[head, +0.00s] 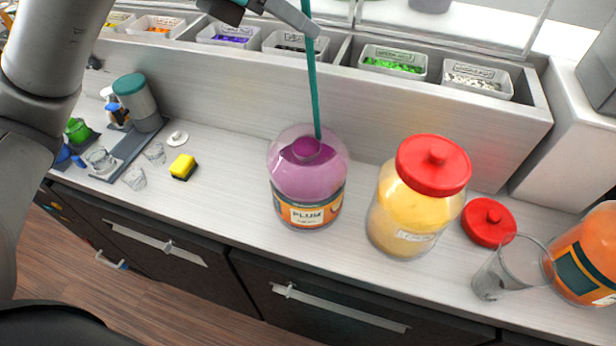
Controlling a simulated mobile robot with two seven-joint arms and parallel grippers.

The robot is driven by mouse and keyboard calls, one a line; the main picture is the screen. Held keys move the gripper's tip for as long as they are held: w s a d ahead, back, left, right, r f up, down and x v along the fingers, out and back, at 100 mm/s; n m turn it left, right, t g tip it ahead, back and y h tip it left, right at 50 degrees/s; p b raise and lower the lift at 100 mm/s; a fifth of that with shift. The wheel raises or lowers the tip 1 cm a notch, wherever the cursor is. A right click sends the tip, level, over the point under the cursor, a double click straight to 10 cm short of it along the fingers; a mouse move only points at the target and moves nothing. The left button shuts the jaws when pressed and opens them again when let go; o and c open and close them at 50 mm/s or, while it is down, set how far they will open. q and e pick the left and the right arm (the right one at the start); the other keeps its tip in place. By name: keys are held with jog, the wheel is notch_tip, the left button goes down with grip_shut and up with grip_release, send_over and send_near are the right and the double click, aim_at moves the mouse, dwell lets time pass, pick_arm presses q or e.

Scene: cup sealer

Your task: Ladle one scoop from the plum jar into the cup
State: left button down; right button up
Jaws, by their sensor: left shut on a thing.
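The plum jar (306,185) is a clear round jar with purple contents and a "PLUM" label. It stands open on the counter in the middle of the head view. My left gripper (303,20) is at the top edge, above and behind the jar, shut on the teal handle of a ladle (311,85). The handle runs steeply down into the jar's mouth. The ladle's bowl is hidden in the purple contents. A clear, empty-looking cup (510,268) stands at the right, beside the orange jar. My right gripper is not in view.
A yellow jar (410,205) with a red lid stands between the plum jar and the cup. A loose red lid (488,222) and an orange jar (585,258) are at the right. A yellow sponge (183,167) and small glasses (134,178) are left. Topping bins (393,62) line the back ledge.

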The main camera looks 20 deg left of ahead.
pick_arm(q)
notch_tip(320, 180, up, 7)
jog(key=p, duration=0.5)
dwell(0.3)
jog(key=shift+r, duration=0.1)
dwell(0.9)
